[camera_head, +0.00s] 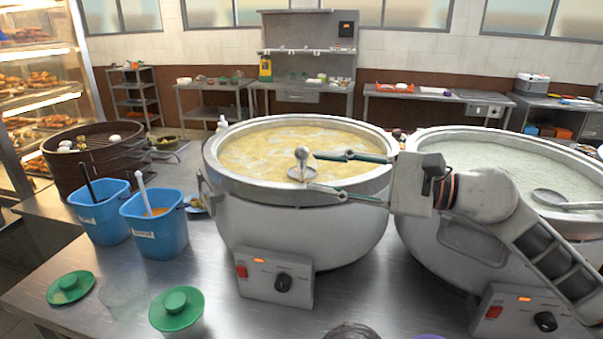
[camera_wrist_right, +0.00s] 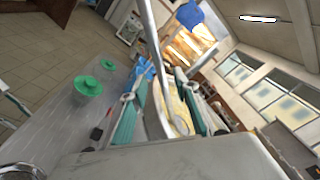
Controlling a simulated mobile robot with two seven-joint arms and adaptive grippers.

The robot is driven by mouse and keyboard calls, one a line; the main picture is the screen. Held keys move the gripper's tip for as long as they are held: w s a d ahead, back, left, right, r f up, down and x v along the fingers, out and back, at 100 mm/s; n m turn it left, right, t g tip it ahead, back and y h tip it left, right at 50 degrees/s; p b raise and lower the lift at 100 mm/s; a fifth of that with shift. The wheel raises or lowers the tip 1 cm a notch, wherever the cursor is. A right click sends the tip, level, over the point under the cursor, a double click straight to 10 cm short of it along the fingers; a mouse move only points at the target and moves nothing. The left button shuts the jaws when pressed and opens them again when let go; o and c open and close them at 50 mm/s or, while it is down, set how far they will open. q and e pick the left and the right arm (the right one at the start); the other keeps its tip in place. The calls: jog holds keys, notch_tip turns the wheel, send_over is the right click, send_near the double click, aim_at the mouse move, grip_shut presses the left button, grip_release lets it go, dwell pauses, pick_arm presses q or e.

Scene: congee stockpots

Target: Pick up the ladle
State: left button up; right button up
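A grey metal ladle (camera_head: 301,172) stands in the left stockpot (camera_head: 300,235), its handle end raised above the yellow congee. My right gripper (camera_head: 312,170) reaches in from the right over the pot rim. Its two green-padded fingers are spread, with the ladle at their tips. In the right wrist view, the ladle's long handle (camera_wrist_right: 146,25) runs between the spread fingers of my right gripper (camera_wrist_right: 161,75). I cannot tell whether either finger touches it. A second ladle (camera_head: 565,200) lies at the right stockpot (camera_head: 440,245). My left gripper is not in view.
Two blue buckets (camera_head: 155,232) with handles sticking out stand left of the pot. Green lids (camera_head: 177,310) lie on the steel table (camera_head: 225,318). A round steamer (camera_head: 95,165) sits at the back left. The table front between lids and pots is mostly clear.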

aim_at(302, 173)
jog(key=x, duration=0.1)
jog(key=p+x, duration=0.1)
jog(key=x, duration=0.2)
jog(key=shift+s+r, duration=0.1)
jog(key=shift+r, duration=0.2)
jog(key=shift+w+a+f+p, duration=0.15)
jog(key=shift+w+a+p, duration=0.05)
jog(key=shift+a+p, duration=0.15)
grip_shut()
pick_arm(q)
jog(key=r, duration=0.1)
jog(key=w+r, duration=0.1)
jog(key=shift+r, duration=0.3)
